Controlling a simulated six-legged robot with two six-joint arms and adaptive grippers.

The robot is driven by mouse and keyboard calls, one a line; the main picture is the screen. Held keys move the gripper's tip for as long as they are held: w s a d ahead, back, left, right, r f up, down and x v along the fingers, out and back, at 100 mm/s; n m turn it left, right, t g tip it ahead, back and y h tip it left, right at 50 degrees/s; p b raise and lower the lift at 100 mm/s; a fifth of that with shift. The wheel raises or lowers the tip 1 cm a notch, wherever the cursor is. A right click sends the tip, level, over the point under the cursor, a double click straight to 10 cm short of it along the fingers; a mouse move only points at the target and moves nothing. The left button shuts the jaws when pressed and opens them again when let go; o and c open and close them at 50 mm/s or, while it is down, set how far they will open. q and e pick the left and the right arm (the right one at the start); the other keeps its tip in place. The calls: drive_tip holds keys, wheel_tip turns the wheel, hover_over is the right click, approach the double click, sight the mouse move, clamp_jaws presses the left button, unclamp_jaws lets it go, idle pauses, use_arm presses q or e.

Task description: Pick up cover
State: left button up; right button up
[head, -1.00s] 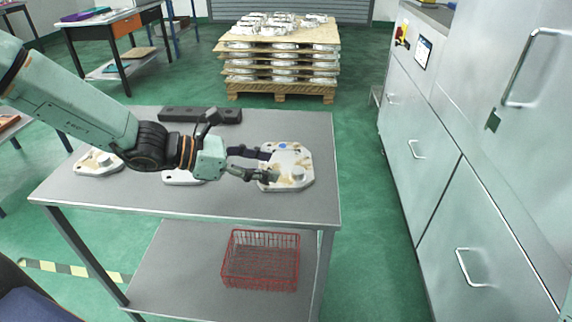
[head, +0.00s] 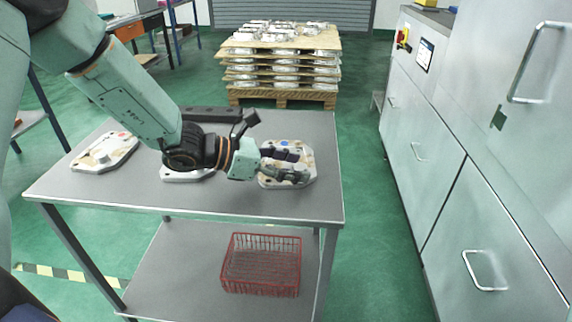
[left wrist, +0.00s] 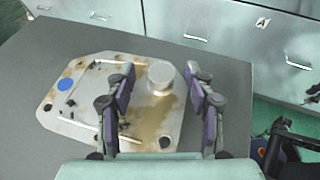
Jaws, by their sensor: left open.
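The cover, a pale cast metal plate with brown stains and a blue dot (head: 305,161), lies flat at the right end of the grey table. In the left wrist view the cover (left wrist: 148,112) has a round raised boss (left wrist: 161,77). My left gripper (head: 298,167) is open over the cover. In the left wrist view its two fingers (left wrist: 160,85) stand either side of the boss, with a gap on both sides. The exact height of the fingertips is hard to tell. My right gripper is not in view.
Two similar castings lie on the table (head: 115,193), one at the left (head: 105,151) and one partly hidden under my arm (head: 187,175). A dark bar (head: 207,112) lies at the back. A red wire basket (head: 261,265) stands on the lower shelf. Metal cabinets (head: 425,150) stand to the right.

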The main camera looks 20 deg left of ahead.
use_arm(q)
drive_tip(key=shift+s+d+r, duration=0.1)
drive_tip(key=shift+c, duration=0.2)
drive_tip(key=shift+d, duration=0.1)
drive_tip(key=shift+c, duration=0.8)
drive_tip(key=c, duration=0.5)
clamp_jaws()
